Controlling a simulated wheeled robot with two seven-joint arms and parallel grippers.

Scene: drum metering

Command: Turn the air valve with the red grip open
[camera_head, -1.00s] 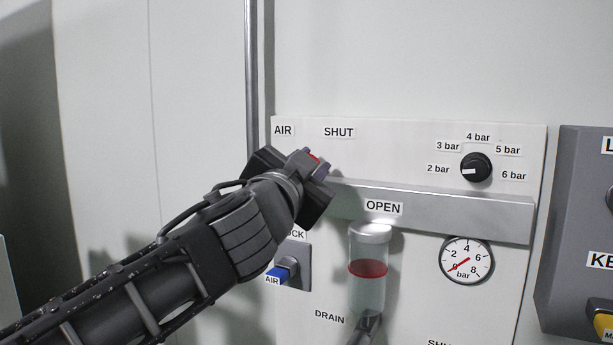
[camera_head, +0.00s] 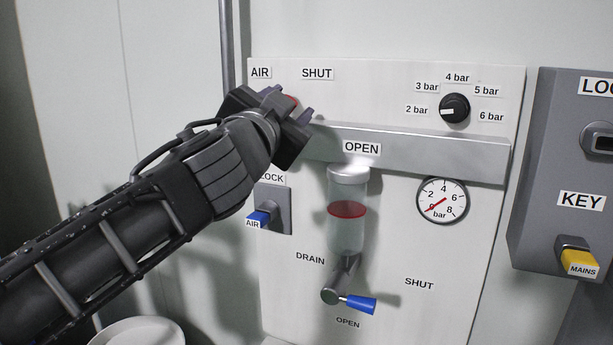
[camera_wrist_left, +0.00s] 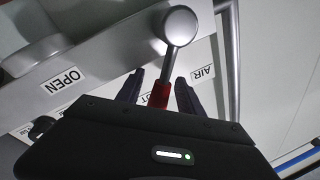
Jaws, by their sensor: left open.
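The air valve (camera_wrist_left: 180,26) shows in the left wrist view as a round silver hub with a short stem running to a red grip (camera_wrist_left: 160,94). My left gripper (camera_head: 299,116) is at the upper left of the panel, just below the SHUT label (camera_head: 317,73). It is open, and in the left wrist view its two dark fingers (camera_wrist_left: 159,90) stand on either side of the red grip. I cannot tell whether they touch it. In the head view only a bit of red shows; my gripper hides most of the valve. The OPEN label (camera_head: 362,147) is lower right.
A metal rail (camera_head: 430,150) crosses the panel. A pressure knob (camera_head: 454,108) is upper right.

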